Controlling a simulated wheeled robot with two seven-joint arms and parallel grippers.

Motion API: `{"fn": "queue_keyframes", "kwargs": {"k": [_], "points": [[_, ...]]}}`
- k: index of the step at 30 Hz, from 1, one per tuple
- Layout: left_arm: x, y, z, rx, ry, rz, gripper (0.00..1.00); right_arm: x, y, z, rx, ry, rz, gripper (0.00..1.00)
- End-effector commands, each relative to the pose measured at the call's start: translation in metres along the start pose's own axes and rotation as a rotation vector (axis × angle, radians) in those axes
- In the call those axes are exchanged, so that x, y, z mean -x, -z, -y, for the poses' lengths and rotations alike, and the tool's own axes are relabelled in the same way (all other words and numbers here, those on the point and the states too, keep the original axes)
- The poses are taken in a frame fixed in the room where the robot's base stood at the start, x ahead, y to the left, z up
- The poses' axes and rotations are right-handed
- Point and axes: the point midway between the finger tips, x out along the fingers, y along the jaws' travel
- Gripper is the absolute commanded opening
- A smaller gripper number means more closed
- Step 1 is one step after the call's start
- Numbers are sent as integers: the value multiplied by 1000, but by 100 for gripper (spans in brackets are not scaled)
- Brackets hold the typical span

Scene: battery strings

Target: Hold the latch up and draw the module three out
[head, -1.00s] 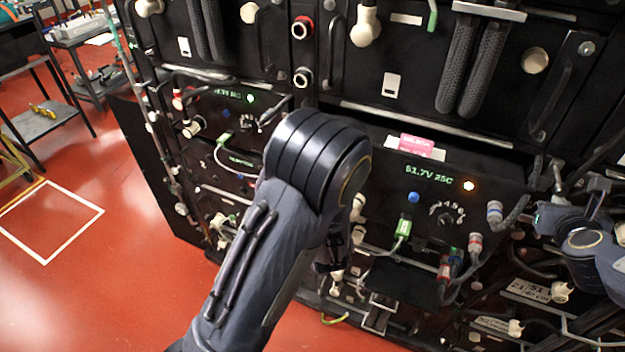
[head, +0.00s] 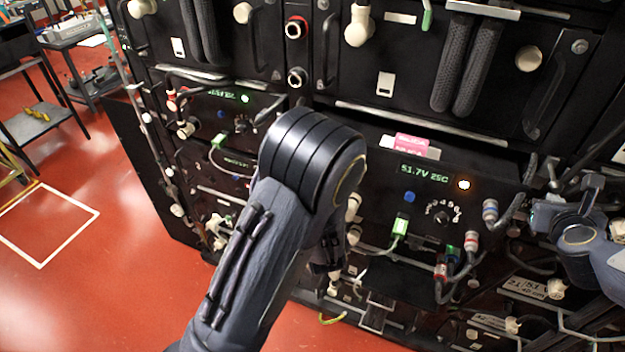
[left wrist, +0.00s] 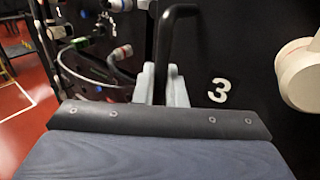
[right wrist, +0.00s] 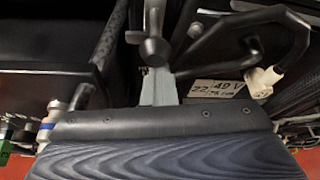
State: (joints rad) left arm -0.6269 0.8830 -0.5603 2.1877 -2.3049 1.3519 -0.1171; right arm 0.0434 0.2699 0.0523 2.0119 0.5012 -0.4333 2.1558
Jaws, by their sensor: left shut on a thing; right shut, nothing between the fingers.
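Module three, with its 51.7V 25C display (head: 424,170) and amber light, sits in the rack's middle row. Its white number 3 (left wrist: 219,90) shows in the left wrist view. My left gripper (left wrist: 161,85) is shut on the module's black upright handle (left wrist: 177,40). In the head view my left arm hides that handle and the module's left part. My right gripper (right wrist: 158,86) is shut and empty at the module's right side. A dark rounded piece (right wrist: 152,50), possibly the latch, is just beyond its fingertips; I cannot tell whether they touch.
A pink tag (head: 411,142) lies above the display. A green plug (head: 400,228) and cables with red and blue-grey connectors (head: 471,241) hang at the module's front. A neighbouring module with a green light (head: 245,98) is left. Open red floor (head: 110,240) lies at left.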

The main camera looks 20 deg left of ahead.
Motion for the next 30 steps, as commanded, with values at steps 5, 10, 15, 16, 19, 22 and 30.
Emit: {"fn": "queue_keyframes", "kwargs": {"k": [5, 10, 15, 16, 19, 22, 30], "points": [[22, 2, -12, -4, 2, -8, 0, 0, -8, -2, 4, -2, 18, 0], [22, 2, -13, -4, 2, -10, 0, 0, -8, -1, 3, 0, 18, 0], [21, 1, -13, -3, 1, -7, 24, 0, -8, 0, 2, 2, 19, 0], [21, 1, -13, -3, 1, -6, 27, 0, -8, 0, 2, 2, 19, 0], [21, 1, -13, -3, 0, -5, 27, 0, -8, 0, 2, 2, 18, 0], [21, 1, -13, -2, -1, -5, 27, 0, -8, 0, 2, 2, 18, 0], [42, 1, -12, -4, 3, -5, 27, 0, -8, 0, 2, 3, 17, 0]]}}
